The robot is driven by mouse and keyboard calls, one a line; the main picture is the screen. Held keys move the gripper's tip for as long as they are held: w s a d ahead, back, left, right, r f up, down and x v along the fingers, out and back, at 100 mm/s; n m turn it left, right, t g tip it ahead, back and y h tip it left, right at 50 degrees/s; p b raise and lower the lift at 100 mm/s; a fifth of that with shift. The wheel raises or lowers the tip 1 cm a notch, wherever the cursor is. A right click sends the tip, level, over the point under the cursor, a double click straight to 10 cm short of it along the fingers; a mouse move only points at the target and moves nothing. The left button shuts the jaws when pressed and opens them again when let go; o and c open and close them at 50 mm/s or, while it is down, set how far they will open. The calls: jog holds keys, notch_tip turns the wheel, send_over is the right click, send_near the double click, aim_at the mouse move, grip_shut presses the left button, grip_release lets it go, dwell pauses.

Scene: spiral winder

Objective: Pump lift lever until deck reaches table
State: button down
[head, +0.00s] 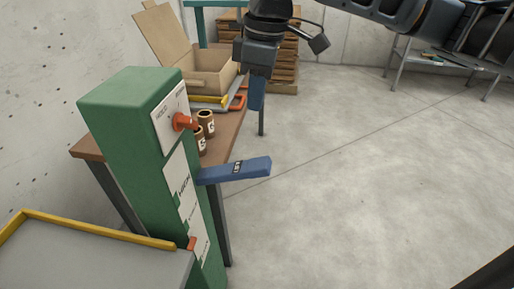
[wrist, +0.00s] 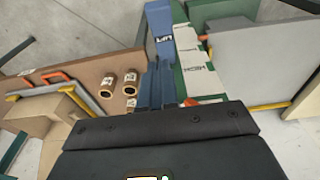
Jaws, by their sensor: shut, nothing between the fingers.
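The blue lift lever (head: 243,170) sticks out to the right from the green column (head: 130,110), tilted slightly up at its free end. It also shows in the wrist view (wrist: 158,22), with LIFT lettering. My gripper (head: 257,104) is shut and empty, pointing down above the lever and apart from it in the head view. Its blue fingers (wrist: 155,88) show in the wrist view. The grey deck (head: 90,262) with a yellow edge lies at the lower left, and looks lower than the brown table (head: 225,152) behind the column. An orange marker (head: 192,243) sits low on the column's scale.
An orange knob (head: 182,122) juts from the column's upper panel. Brown cans (head: 206,122), an open cardboard box (head: 205,72) and a yellow-and-orange-edged tray (head: 215,103) stand on the table. A metal bench (head: 450,62) is at the back right. The floor right of the lever is clear.

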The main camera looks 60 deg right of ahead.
send_over(255, 162)
jog(key=f, duration=0.9)
jog(key=shift+w+a+f+b, duration=0.1)
jog(key=shift+w+a+b, duration=0.05)
jog(key=shift+w+b, duration=0.2)
jog(key=f, duration=0.1)
jog(key=s+f, duration=0.1)
jog(key=f, duration=0.1)
jog(key=shift+s+d+f, duration=0.2)
jog(key=shift+f, duration=0.3)
